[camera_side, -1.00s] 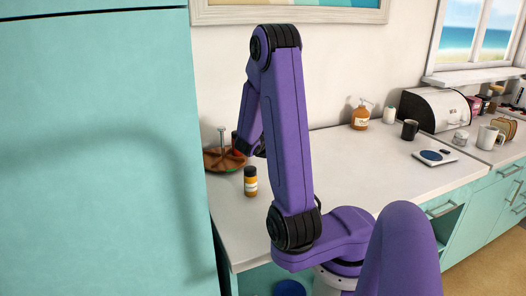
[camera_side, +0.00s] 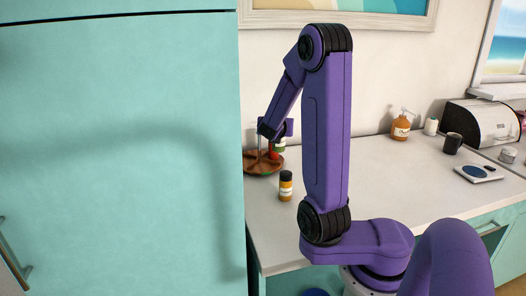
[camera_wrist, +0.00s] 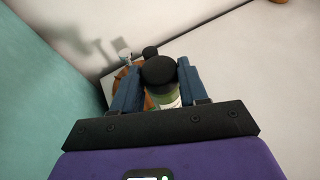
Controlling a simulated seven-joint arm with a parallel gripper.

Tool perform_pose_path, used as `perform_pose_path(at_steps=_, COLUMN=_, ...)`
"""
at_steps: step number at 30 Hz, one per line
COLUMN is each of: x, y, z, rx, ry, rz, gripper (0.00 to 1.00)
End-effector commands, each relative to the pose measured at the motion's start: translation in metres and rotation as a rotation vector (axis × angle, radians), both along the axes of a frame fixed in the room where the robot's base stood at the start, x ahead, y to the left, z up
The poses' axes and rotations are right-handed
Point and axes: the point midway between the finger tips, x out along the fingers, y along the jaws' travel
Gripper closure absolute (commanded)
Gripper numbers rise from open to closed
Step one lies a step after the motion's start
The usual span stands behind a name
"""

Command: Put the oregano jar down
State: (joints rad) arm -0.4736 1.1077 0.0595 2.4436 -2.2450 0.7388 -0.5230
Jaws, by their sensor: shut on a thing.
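My gripper (camera_wrist: 160,68) is shut on the oregano jar (camera_wrist: 163,98), which has a black lid and green contents. In the side view the jar (camera_side: 281,146) shows partly behind my gripper. It is at the right side of the round brown spice carousel (camera_side: 256,170), which has an upright metal post. The wrist view shows part of the carousel (camera_wrist: 118,84) beyond and left of the jar. I cannot tell whether the jar's base touches anything; it is hidden.
A red jar (camera_side: 273,154) is on the carousel. A yellow-orange jar with a black lid (camera_side: 286,187) stands on the white counter (camera_side: 400,190) in front. The turquoise fridge (camera_side: 120,150) is close on the left. The counter's middle is clear.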

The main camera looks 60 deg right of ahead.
Motion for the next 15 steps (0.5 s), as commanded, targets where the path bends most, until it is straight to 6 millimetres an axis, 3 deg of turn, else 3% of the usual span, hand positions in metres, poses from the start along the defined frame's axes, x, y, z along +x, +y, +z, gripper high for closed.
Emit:
perform_pose_path(at_steps=11, x=0.050, y=-0.034, z=-0.028, rx=0.001, ry=0.001, rz=0.000, gripper=0.90)
perform_pose_path(at_steps=15, x=0.061, y=-0.041, z=-0.047, rx=0.001, ry=0.003, rz=0.000, gripper=0.90)
